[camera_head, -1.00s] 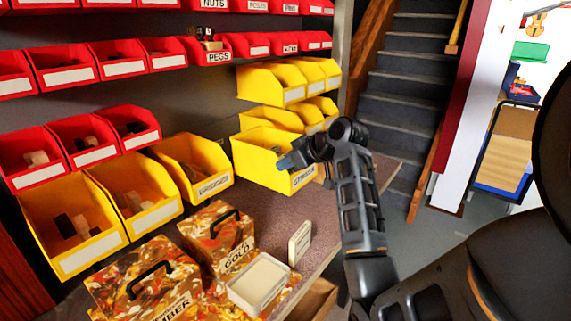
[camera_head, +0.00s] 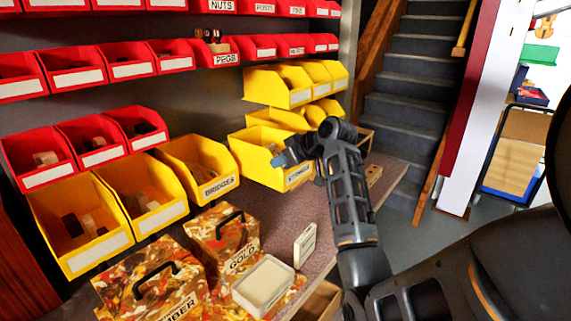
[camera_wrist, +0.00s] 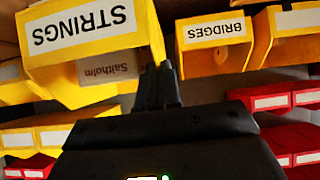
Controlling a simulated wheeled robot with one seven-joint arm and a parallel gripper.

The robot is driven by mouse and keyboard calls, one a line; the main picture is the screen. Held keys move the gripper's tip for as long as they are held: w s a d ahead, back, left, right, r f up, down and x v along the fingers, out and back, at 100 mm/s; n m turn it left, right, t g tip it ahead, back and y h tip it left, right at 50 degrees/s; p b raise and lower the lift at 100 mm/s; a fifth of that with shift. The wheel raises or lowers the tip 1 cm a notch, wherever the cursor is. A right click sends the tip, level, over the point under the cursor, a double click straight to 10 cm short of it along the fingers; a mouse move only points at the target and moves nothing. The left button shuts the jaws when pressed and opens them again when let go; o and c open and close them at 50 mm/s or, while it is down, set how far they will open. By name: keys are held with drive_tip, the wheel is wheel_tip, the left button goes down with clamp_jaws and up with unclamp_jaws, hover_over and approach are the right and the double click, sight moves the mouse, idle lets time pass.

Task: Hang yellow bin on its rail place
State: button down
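The yellow bin (camera_head: 252,163) with a STRINGS label is at the middle of the head view, to the right of the BRIDGES bin (camera_head: 172,155). In the wrist view the STRINGS bin (camera_wrist: 95,55) fills the upper left, its label upside down. My gripper (camera_head: 283,154) is at the bin's front. In the wrist view my gripper (camera_wrist: 159,68) has its fingers closed on the edge of the bin's wall. The bin's underside and the rail behind it are hidden, so I cannot tell whether it touches the rail.
Other yellow bins (camera_head: 277,86) sit behind and above it, and red bins (camera_head: 75,78) line the wall. Stairs (camera_head: 415,80) lie behind.

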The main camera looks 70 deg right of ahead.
sight(247, 144)
drive_tip(key=shift+w+d+b, duration=0.4)
drive_tip(key=shift+w+d, duration=0.5)
drive_tip(key=shift+w, duration=1)
drive_tip(key=shift+w+d+b, duration=0.45)
drive_tip(key=shift+w+d, duration=0.4)
drive_tip(key=shift+w, duration=1)
drive_tip(key=shift+w+d+b, duration=0.4)
drive_tip(key=shift+w+d, duration=0.5)
drive_tip(key=shift+w, duration=1)
drive_tip(key=shift+d, duration=0.2)
drive_tip(key=shift+s+d, duration=0.15)
drive_tip(key=shift+r, duration=0.3)
drive_tip(key=shift+w, duration=0.3)
drive_tip(key=shift+w+d, duration=0.15)
drive_tip(key=shift+w, duration=0.85)
drive_tip(key=shift+f, duration=0.1)
